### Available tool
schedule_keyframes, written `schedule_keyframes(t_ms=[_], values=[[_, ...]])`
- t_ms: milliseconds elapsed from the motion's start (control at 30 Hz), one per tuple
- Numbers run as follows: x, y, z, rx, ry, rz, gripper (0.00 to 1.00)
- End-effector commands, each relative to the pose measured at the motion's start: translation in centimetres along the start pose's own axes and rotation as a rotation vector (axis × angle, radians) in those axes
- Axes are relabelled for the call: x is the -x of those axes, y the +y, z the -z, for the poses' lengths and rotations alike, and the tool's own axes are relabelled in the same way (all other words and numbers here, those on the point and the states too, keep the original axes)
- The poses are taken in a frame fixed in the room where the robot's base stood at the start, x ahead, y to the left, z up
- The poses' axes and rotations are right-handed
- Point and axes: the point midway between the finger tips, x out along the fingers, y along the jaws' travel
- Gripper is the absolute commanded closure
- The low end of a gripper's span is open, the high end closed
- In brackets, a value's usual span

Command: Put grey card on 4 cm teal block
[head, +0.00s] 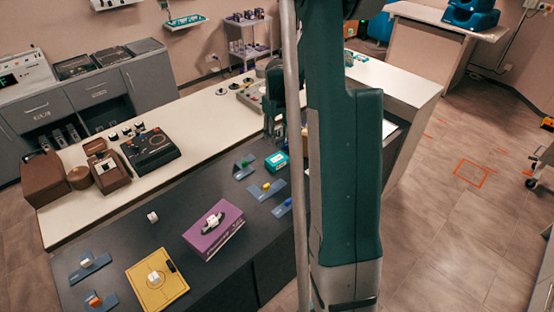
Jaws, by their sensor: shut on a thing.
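A teal block (276,162) with a pale marking on its side sits on the dark counter, just left of my arm. My gripper (274,138) is low over the counter, just behind and above the teal block in the picture. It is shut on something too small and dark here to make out. I cannot tell whether that is the grey card. Several flat blue-grey cards lie on the counter. One with a green piece (245,165) and one with a yellow piece (267,189) are near the teal block. My arm hides part of this area.
A purple box (214,232) with a white-and-dark item on top and a yellow board (157,284) stand nearer. More cards lie front left. A pale bench (200,125) behind carries brown and black devices.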

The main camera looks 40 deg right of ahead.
Motion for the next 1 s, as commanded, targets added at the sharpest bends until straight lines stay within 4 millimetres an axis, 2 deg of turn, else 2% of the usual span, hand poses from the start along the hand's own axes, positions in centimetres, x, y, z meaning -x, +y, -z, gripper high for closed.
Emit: schedule_keyframes(t_ms=[267,700,1000], values=[[-0.7,0.0,0.0,0.000,0.000,0.000,0.70],[-5.9,0.0,0.0,0.000,0.000,0.000,0.70],[-6.3,0.0,0.0,0.000,0.000,0.000,0.70]])
